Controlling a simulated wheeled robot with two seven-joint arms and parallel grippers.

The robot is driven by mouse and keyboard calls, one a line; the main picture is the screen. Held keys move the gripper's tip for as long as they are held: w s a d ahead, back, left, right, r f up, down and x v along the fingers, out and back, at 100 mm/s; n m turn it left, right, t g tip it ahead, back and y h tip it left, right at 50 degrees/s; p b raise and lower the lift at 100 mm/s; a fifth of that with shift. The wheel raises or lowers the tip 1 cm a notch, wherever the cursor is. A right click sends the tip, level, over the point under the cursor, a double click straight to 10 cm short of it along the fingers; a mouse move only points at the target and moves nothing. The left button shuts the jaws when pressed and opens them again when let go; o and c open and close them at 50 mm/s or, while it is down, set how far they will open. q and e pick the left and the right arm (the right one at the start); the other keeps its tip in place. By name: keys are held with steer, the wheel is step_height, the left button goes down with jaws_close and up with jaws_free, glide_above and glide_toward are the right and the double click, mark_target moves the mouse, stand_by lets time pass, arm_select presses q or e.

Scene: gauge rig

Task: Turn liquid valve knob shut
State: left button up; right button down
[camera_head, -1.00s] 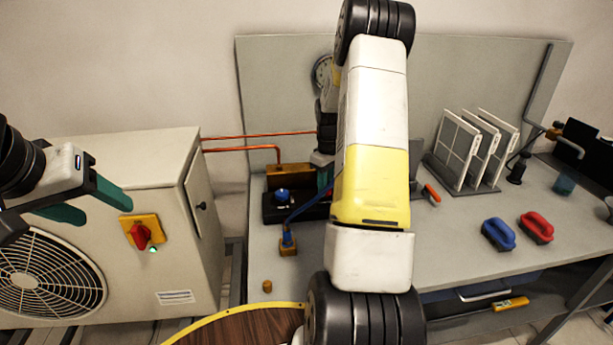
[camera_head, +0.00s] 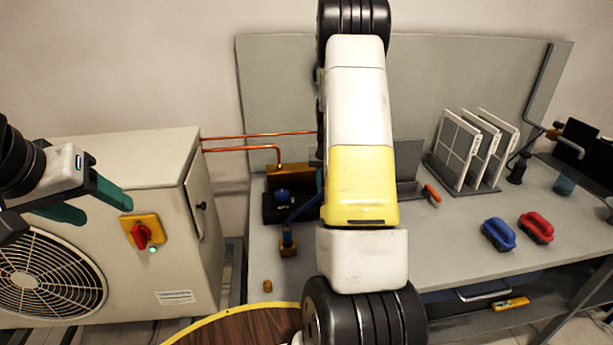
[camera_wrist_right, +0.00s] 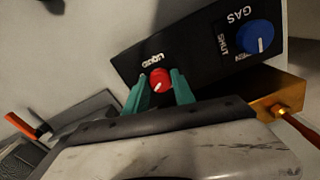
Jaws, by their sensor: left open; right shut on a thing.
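The red liquid valve knob (camera_wrist_right: 159,79) is on a black panel (camera_wrist_right: 195,55) in the right wrist view, beside an upside-down LIQUID label. Its white pointer line runs slantwise. My right gripper (camera_wrist_right: 161,84) has its green fingers on either side of the knob and is shut on it. The blue gas knob (camera_wrist_right: 254,36) is on the same panel and also shows in the head view (camera_head: 282,195). My left gripper (camera_head: 107,212) is open and empty, in front of the outdoor unit.
The outdoor unit (camera_head: 120,165) with a red switch (camera_head: 141,235) stands at the left. Copper pipes (camera_head: 260,135) run from it toward the bench.

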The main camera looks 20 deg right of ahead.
steer(key=m, duration=0.6)
steer(key=shift+w+m, duration=0.1)
steer(key=shift+m, duration=0.2)
stand_by(0.4)
steer(key=c, duration=1.1)
jaws_free()
steer(key=shift+o, duration=0.2)
steer(key=shift+r, duration=0.15)
step_height(320, 180, up, 8)
steer(key=shift+f, duration=0.2)
steer(key=shift+a, duration=0.1)
